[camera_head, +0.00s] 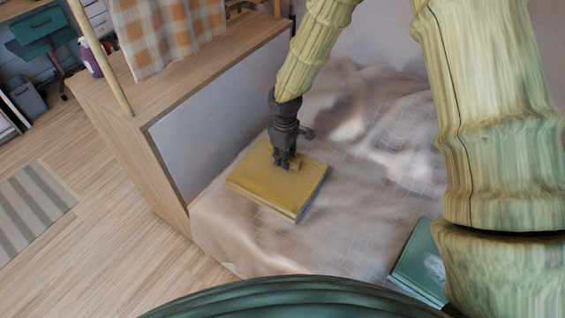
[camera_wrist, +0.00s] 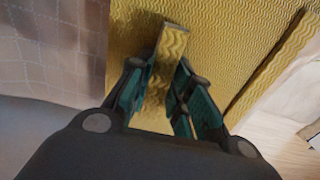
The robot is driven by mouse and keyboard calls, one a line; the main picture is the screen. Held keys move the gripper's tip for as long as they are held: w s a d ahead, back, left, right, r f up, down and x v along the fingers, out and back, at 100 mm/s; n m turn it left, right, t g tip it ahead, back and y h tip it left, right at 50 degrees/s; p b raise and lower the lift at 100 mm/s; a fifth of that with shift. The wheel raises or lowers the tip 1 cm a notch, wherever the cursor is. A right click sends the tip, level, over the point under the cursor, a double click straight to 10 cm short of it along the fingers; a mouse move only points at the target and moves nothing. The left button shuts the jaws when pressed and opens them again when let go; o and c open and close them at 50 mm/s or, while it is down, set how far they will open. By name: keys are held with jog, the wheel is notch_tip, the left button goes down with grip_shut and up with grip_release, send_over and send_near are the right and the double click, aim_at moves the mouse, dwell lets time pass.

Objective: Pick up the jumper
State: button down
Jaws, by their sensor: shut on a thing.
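The jumper (camera_head: 260,185) is a yellow, flat, block-like folded shape lying on the bed near its left side. My gripper (camera_head: 286,163) points down at the jumper's upper right part. In the wrist view, the jumper (camera_wrist: 225,35) shows a wavy knit pattern and fills the top. A small raised yellow strip with the same pattern stands between the teal fingers of my gripper (camera_wrist: 160,70), which are shut on it. The jumper looks to rest on the bed cover; any gap beneath it cannot be told.
The bed (camera_head: 345,200) has a rumpled pale cover. A teal folded item or book (camera_head: 421,262) lies at its lower right. A wooden bed frame (camera_head: 165,95) with a pale side panel stands left of the bed. A checked cloth (camera_head: 165,35) hangs above. Open wooden floor lies at left.

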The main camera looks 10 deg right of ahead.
jog(key=shift+r, duration=0.55)
notch_tip(320, 180, up, 2)
jog(key=shift+r, duration=0.1)
jog(key=r, duration=0.1)
send_over(238, 184)
jog(key=shift+r, duration=0.15)
